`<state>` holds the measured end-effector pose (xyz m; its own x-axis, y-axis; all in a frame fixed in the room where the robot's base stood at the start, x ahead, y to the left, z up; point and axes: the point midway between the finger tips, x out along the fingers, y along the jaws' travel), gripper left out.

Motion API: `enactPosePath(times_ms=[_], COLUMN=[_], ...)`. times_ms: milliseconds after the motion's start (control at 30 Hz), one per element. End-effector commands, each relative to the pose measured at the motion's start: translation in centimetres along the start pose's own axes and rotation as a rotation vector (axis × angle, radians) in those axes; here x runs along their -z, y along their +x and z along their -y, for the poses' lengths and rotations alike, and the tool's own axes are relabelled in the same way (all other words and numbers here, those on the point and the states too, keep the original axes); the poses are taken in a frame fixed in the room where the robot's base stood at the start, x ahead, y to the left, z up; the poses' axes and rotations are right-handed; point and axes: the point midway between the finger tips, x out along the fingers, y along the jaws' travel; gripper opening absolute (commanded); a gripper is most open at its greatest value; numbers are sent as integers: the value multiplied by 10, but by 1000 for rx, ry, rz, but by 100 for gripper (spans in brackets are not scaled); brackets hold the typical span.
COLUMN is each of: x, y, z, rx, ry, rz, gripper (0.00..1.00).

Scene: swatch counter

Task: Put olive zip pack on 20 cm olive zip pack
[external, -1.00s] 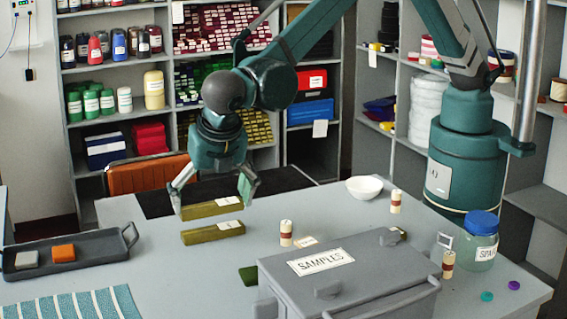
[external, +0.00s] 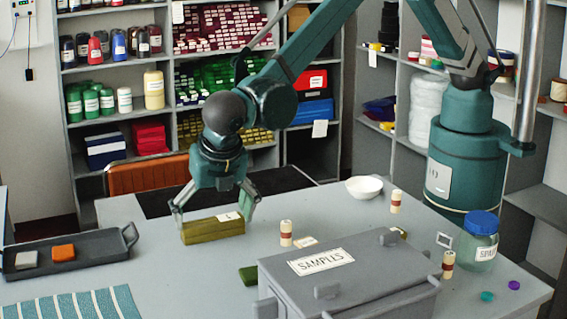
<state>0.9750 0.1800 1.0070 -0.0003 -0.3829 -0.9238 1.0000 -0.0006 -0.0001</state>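Two olive zip packs appear stacked on the grey counter left of centre. The upper olive zip pack (external: 205,224), with a white label on its top, lies lengthwise over the lower olive zip pack (external: 212,236). Their edges look nearly lined up, and I see no clear gap between them. My gripper (external: 214,218) is above the stack, with one finger at each end of the upper pack, and looks shut on it. The left finger hides part of the left end. I cannot read the labels or sizes.
A grey SAMPLES box (external: 345,275) stands at the front right, with a dark green piece (external: 249,276) partly hidden beside it. A small cream-and-brown cylinder (external: 286,233) stands right of the stack. A dark tray (external: 95,254) lies left. Counter before the stack is clear.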

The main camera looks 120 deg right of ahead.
Motion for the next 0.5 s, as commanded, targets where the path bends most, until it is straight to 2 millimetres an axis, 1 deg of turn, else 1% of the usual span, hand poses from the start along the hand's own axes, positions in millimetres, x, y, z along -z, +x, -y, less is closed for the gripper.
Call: enactPosePath(times_ms=[33,67,500], x=[0,0,-1], y=[0,0,-3], z=[0,0,0], rx=[0,0,0], ry=[0,0,0], rz=[0,0,0], gripper=[96,100,100])
